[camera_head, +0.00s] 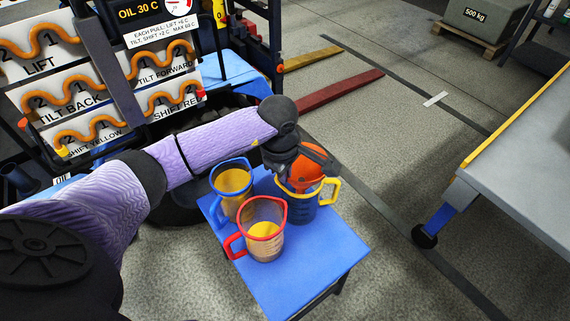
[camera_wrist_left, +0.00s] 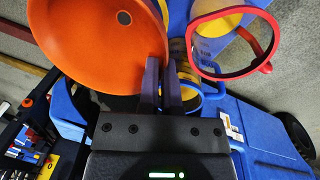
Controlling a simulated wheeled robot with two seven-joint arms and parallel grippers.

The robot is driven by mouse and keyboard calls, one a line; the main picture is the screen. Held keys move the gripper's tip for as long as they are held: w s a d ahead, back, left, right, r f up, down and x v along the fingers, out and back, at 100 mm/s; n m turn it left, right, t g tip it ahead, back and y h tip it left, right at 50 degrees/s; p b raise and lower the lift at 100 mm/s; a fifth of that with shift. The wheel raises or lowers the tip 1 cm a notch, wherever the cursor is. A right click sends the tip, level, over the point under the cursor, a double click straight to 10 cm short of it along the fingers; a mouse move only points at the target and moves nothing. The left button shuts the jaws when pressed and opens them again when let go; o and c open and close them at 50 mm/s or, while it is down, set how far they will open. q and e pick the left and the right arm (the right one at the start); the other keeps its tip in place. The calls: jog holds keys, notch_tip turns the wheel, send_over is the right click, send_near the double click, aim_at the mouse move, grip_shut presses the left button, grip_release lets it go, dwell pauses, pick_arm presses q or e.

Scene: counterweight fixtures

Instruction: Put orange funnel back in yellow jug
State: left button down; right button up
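The orange funnel (camera_head: 318,160) is at the far side of the yellow-handled jug (camera_head: 300,211) in the head view, its bowl above the rim. Whether its spout is inside the jug is hidden. In the left wrist view the funnel (camera_wrist_left: 95,45) fills the upper left, bowl opening toward the camera. My left gripper (camera_head: 281,168) is above the yellow jug. In the wrist view its fingers (camera_wrist_left: 161,85) are close together on the funnel's edge. The yellow jug is partly hidden behind the gripper. My right gripper is not in view.
A blue-rimmed jug (camera_head: 232,182) and a red-rimmed jug (camera_head: 262,232) stand beside the yellow one on a blue table (camera_head: 315,262). Each holds yellow liquid. A lever panel (camera_head: 100,85) is at the left. A grey bench (camera_head: 530,160) stands right, with open floor between.

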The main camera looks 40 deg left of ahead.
pick_arm(q)
jog(key=c, duration=0.7)
grip_release()
jog(key=shift+c, duration=0.2)
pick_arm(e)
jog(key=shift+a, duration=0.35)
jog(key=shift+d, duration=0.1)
pick_arm(q)
notch_tip(320, 180, up, 10)
jog(key=s+p, duration=0.1)
jog(key=p, duration=0.7)
jog(key=shift+s, duration=0.15)
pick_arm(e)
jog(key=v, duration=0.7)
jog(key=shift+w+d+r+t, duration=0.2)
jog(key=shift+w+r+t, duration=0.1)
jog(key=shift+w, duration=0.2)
